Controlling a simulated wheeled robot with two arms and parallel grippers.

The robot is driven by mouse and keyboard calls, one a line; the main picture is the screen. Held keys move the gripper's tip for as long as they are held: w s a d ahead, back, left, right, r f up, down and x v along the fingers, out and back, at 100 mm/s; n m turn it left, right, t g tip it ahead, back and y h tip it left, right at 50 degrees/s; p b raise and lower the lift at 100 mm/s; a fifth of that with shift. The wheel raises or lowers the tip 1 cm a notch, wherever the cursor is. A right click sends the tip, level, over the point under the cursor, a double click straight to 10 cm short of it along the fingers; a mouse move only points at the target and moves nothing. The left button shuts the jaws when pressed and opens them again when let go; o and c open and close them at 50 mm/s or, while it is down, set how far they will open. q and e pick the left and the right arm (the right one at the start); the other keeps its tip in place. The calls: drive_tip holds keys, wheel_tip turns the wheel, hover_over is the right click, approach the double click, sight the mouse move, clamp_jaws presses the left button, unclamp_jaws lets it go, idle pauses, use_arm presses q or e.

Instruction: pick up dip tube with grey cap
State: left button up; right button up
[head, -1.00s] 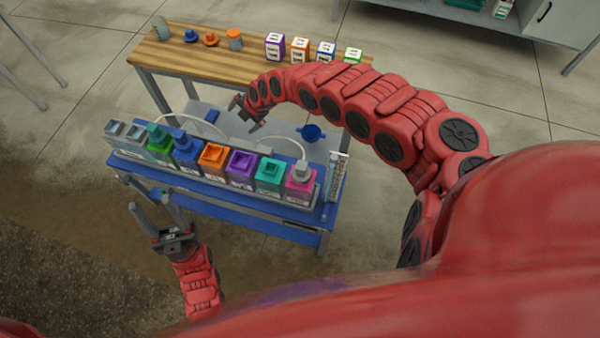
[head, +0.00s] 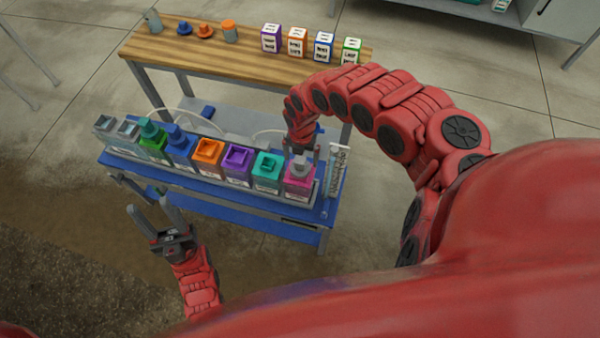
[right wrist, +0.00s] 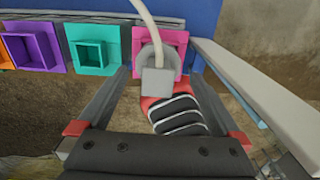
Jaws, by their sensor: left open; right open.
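The grey cap of the dip tube (head: 301,162) sits on the pink bottle (head: 298,186) at the right end of the bottle row. In the right wrist view the grey cap (right wrist: 158,80) shows with a pale tube rising from it, on the pink bottle top (right wrist: 143,45). My right gripper (head: 302,152) is open over this bottle, with a finger on either side of the cap. Whether a finger touches the cap cannot be told. My left gripper (head: 150,207) is open and empty, in front of the blue skid's left part.
Several bottles with coloured tops, such as the teal one (head: 267,163), stand in a row on the blue skid (head: 240,206). A clear labelled cylinder (head: 336,168) stands close to the right gripper. A wooden bench (head: 200,58) behind holds small boxes and caps.

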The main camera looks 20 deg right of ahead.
drive_tip(key=f, duration=0.5)
drive_tip(key=shift+a, duration=0.3)
drive_tip(key=shift+d+f+p, duration=0.15)
drive_tip(key=shift+f+p, duration=0.15)
drive_tip(key=shift+f, duration=0.2)
drive_tip(key=c, duration=1.2)
